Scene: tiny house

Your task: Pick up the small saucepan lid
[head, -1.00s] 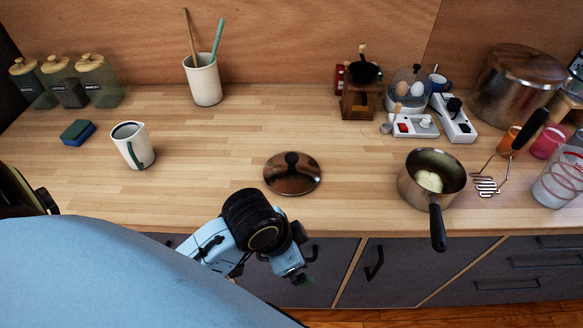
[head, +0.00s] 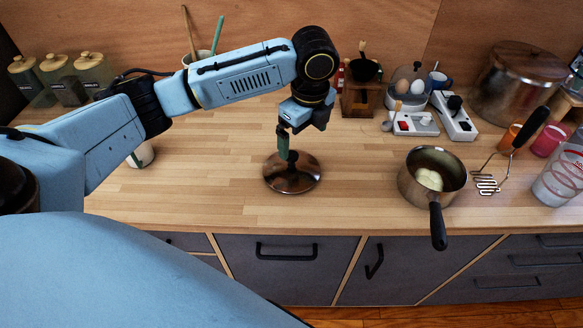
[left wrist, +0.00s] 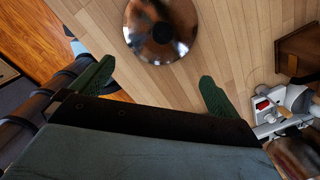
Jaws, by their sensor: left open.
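The small saucepan lid (head: 291,177) is a dark, shiny metal disc with a black knob, lying flat on the wooden counter. In the left wrist view the lid (left wrist: 160,26) is at the top, beyond the fingers and between their directions. My left gripper (head: 285,143) points down just above the lid, its green fingers close to the knob and partly hiding it. The left wrist view shows the fingers (left wrist: 156,86) spread apart with nothing between them. Whether a finger touches the knob cannot be told. My right gripper is not in view.
A saucepan (head: 432,168) with a pale lump inside stands right of the lid, its handle over the counter's front edge. A masher (head: 488,181) lies beside it. A wooden grinder (head: 361,96) and an egg cooker (head: 409,92) stand behind. The counter left of the lid is clear.

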